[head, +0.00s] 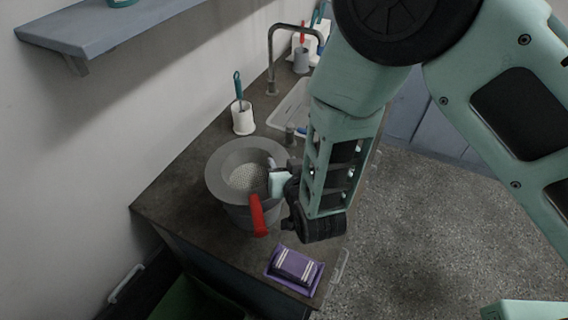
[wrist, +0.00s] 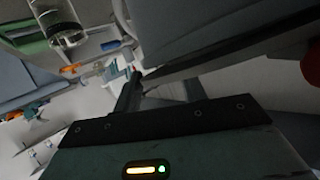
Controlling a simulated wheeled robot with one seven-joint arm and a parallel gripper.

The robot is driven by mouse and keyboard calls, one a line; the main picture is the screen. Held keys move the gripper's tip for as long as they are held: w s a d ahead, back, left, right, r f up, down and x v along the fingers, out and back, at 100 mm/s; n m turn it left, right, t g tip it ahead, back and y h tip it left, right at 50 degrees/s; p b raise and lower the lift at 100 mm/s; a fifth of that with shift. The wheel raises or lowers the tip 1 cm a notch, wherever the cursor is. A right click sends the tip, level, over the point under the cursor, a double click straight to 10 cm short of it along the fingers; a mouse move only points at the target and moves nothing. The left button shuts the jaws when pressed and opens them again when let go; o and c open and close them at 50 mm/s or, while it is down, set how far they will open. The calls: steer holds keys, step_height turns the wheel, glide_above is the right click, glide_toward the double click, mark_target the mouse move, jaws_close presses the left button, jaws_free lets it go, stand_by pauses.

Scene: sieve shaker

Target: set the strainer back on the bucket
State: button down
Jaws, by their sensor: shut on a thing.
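The strainer (head: 222,158) is grey and round with a wide flat rim and a pale perforated bowl. It is over the mouth of the grey bucket (head: 238,215) in the head view. I cannot tell whether its rim rests on the bucket or is slightly above it. A red handle (head: 257,214) sticks out at the front; which of the two it belongs to is unclear. My gripper (head: 277,181) is shut on the strainer's right side. In the wrist view my gripper (wrist: 160,90) shows dark fingers against a large grey surface.
A purple dish with a striped block (head: 296,265) lies at the counter's front corner. A white cup with a teal-handled brush (head: 242,118) stands behind the bucket. A sink (head: 290,106) and curved tap (head: 271,60) are farther back. The counter (head: 165,190) is clear on the left.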

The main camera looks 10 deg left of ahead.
stand_by(0.3)
steer(key=c, duration=0.7)
jaws_free()
steer(key=shift+s+d, duration=0.1)
steer(key=shift+s, duration=0.1)
steer(key=p+v, duration=0.4)
steer(key=v, duration=1.3)
steer(key=shift+r, duration=0.2)
